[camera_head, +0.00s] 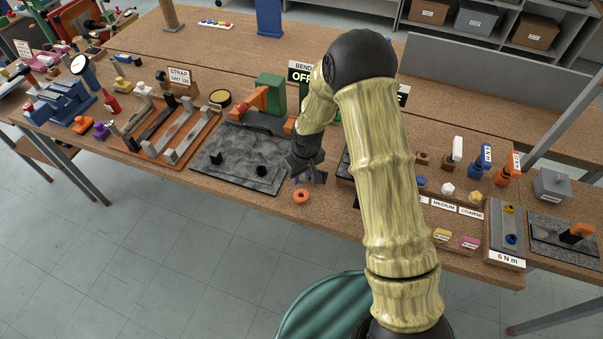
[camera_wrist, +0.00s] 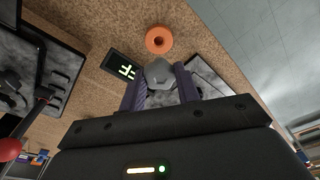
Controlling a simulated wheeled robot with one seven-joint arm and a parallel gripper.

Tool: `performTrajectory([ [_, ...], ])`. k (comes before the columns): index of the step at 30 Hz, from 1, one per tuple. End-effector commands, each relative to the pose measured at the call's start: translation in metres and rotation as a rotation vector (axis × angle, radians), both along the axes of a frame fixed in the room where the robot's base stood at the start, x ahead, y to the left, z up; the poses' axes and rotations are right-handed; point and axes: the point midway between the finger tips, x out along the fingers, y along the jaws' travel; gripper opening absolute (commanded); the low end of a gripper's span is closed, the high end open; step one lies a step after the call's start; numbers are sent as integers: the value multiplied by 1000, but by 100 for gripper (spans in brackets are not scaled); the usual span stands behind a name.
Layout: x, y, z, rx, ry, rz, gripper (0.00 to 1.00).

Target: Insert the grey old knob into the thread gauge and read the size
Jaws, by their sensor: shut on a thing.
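My gripper (camera_head: 305,172) is over the front edge of the workbench, right of the dark slab. In the wrist view my gripper (camera_wrist: 161,88) is shut on the grey knob (camera_wrist: 160,73), a faceted grey piece held at the fingertips. An orange ring with a dark hole (camera_wrist: 159,39) lies on the bench just past the knob, apart from it in the picture; it also shows in the head view (camera_head: 301,196). A small black display with green marks (camera_wrist: 122,68) is beside the knob; I cannot read a size. I cannot tell for sure which piece is the thread gauge.
A dark slab (camera_head: 215,173) with black blocks lies left of my gripper. An orange and green bending tool (camera_head: 268,95) stands behind it. Labelled trays with small coloured parts (camera_head: 447,188) fill the right. The bench's front edge is close, with open floor beyond.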

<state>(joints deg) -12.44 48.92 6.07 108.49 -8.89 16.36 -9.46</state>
Motion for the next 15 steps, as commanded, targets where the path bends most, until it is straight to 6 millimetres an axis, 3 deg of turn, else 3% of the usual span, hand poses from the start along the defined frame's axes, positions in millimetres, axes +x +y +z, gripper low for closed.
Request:
performTrajectory([
  [15,0,0,-44,0,0,0,0],
])
